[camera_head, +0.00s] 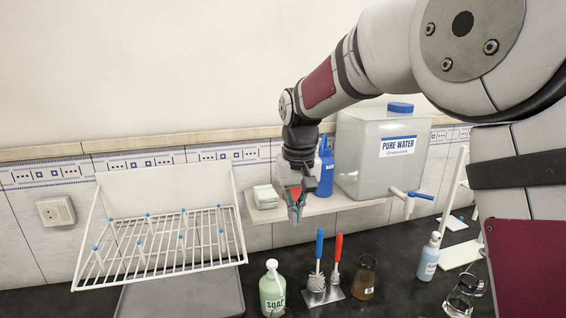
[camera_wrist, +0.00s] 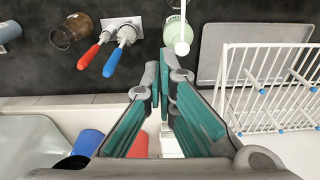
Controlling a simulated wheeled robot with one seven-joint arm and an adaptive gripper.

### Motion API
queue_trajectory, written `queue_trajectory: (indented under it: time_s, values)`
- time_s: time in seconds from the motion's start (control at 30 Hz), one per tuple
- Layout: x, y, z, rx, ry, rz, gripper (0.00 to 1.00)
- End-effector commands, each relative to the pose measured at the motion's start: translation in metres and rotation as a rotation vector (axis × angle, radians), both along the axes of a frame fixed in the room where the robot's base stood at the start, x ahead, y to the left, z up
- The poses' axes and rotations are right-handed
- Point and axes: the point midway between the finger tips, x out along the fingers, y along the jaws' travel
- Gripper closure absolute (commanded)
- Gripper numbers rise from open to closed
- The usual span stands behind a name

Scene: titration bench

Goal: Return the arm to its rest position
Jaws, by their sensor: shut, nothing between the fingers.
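My gripper (camera_head: 296,212) hangs from my arm in front of the wall shelf, fingers pointing down, with nothing held. In the wrist view its teal-padded fingers (camera_wrist: 163,78) are shut and empty. My arm reaches in from the upper right of the head view and is raised and stretched out over the bench.
A water tank (camera_head: 372,160) stands on the shelf (camera_head: 345,201) right of my gripper. A wire drying rack (camera_head: 165,245) is at left. Below stand a green soap bottle (camera_head: 272,290), blue- and red-handled brushes (camera_head: 320,245) and a brown flask (camera_head: 364,278).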

Motion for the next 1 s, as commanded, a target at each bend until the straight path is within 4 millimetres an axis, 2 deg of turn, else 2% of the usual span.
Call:
queue_trajectory:
  time_s: [0.03, 0.2, 0.43, 0.6, 0.8, 1.0]
  values:
    - [-0.013, -0.013, 0.017, 0.007, -0.024, -0.013, 1.0]
    - [-0.057, -0.052, 0.056, 0.021, -0.089, -0.053, 1.0]
    - [-0.126, -0.097, 0.088, 0.034, -0.181, -0.104, 1.0]
    - [-0.18, -0.124, 0.096, 0.041, -0.249, -0.144, 1.0]
    - [-0.241, -0.148, 0.089, 0.044, -0.327, -0.188, 1.0]
    - [-0.28, -0.159, 0.075, 0.044, -0.381, -0.218, 1.0]
